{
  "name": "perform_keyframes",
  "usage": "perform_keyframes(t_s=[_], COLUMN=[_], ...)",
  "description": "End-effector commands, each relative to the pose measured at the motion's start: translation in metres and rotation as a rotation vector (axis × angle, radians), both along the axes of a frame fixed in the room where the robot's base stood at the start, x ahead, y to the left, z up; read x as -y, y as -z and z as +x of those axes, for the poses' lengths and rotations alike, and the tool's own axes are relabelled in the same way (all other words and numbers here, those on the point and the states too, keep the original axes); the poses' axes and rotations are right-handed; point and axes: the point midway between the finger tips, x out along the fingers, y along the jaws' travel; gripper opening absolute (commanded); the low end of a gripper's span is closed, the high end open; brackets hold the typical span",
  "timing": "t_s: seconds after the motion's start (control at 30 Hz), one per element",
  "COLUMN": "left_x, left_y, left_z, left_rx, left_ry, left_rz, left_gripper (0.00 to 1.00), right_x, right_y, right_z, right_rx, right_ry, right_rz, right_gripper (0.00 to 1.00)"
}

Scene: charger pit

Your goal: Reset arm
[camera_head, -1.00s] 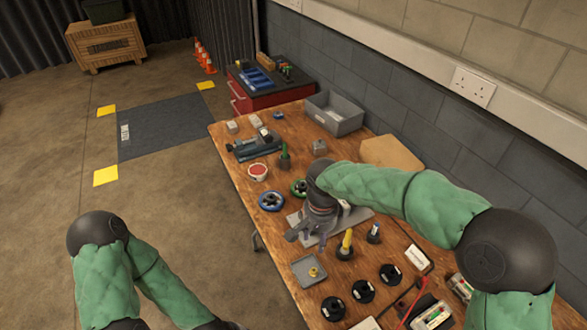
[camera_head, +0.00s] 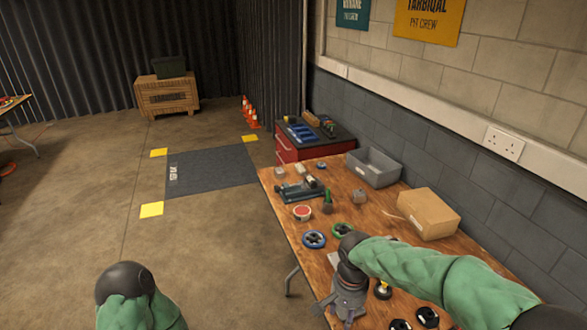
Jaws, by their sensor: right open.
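My right arm comes in from the right over the wooden workbench (camera_head: 285,205). My right gripper (camera_head: 338,316) points down over the near left edge of the bench. It is open, and I see nothing held between its fingers. My left arm shows at the bottom left, beside the bench over the floor. My left gripper is outside the picture.
Farther back are a red-topped tin (camera_head: 302,212), a grey bin (camera_head: 374,168) and a cardboard box (camera_head: 428,214). A red tool cabinet (camera_head: 287,150) stands beyond.

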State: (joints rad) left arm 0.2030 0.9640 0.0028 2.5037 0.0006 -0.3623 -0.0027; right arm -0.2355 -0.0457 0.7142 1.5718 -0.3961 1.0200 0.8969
Motion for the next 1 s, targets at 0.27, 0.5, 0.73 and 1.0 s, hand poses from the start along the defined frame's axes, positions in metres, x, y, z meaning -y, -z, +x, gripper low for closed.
perform_keyframes(t_s=[0.27,0.5,0.73,1.0], left_x=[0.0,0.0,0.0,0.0], left_y=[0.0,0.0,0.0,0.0], left_z=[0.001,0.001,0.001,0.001], left_rx=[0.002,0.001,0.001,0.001], left_ry=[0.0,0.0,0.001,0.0], left_rz=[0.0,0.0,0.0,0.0], left_gripper=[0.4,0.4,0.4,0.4], right_x=[-0.009,-0.018,-0.03,-0.038], right_y=[0.041,0.089,0.161,0.245], right_z=[-0.004,-0.012,-0.036,-0.09], right_rx=[-0.022,-0.034,-0.036,0.003], right_ry=[-0.055,-0.112,-0.173,-0.208], right_rz=[0.056,0.128,0.235,0.338], right_gripper=[0.47,0.47,0.47,0.47])
